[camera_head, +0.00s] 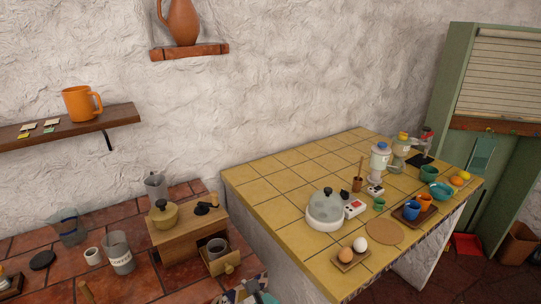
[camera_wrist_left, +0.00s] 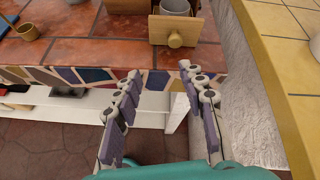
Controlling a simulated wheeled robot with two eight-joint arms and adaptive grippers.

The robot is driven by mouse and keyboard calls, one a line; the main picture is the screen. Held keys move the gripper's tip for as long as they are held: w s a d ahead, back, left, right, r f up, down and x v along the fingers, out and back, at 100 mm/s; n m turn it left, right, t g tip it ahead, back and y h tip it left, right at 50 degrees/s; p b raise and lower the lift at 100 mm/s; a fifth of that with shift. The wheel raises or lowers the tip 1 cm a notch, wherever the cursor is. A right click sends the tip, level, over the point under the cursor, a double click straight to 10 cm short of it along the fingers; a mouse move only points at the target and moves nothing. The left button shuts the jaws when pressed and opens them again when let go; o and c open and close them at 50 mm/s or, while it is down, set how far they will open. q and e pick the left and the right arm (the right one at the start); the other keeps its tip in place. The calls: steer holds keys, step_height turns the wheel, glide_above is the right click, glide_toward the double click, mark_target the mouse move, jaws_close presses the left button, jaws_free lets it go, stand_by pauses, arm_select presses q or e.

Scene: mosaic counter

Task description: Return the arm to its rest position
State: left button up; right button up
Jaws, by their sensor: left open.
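My left gripper (camera_wrist_left: 160,80) is open and empty in the left wrist view, its two jointed fingers spread apart. It hovers in front of the red-tiled counter's mosaic edge (camera_wrist_left: 70,76), with floor showing beneath it. In the head view only a little of my left arm's teal end shows at the bottom edge, by the counter's front corner. A small open wooden drawer (camera_wrist_left: 174,29) with a round knob lies beyond the fingertips, apart from them. It holds a grey cup (camera_wrist_left: 176,7). My right gripper is in neither view.
A wooden box (camera_head: 178,240) with a yellow pot (camera_head: 163,214) stands on the red counter, near a glass coffee jar (camera_head: 119,254). A gap separates the counters.

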arm_select(q)
steer(key=s+a+n+g+h, duration=0.1)
steer(key=s+a+n+h, duration=0.1)
steer(key=n, duration=0.6)
steer(key=s+a+f+n+h, duration=0.1)
steer(key=s+a+n+h, duration=0.1)
steer(key=n, duration=0.7)
steer(key=s+a+n+g+h, duration=0.1)
steer(key=s+a+n+h, duration=0.1)
steer(key=a+n, duration=0.3)
steer(key=s+n, duration=0.1)
steer(key=n, duration=0.3)
steer(key=shift+s+a+f+g+h, duration=0.15)
steer(key=shift+s+a+g+h, duration=0.15)
steer(key=shift+s+h, duration=0.1)
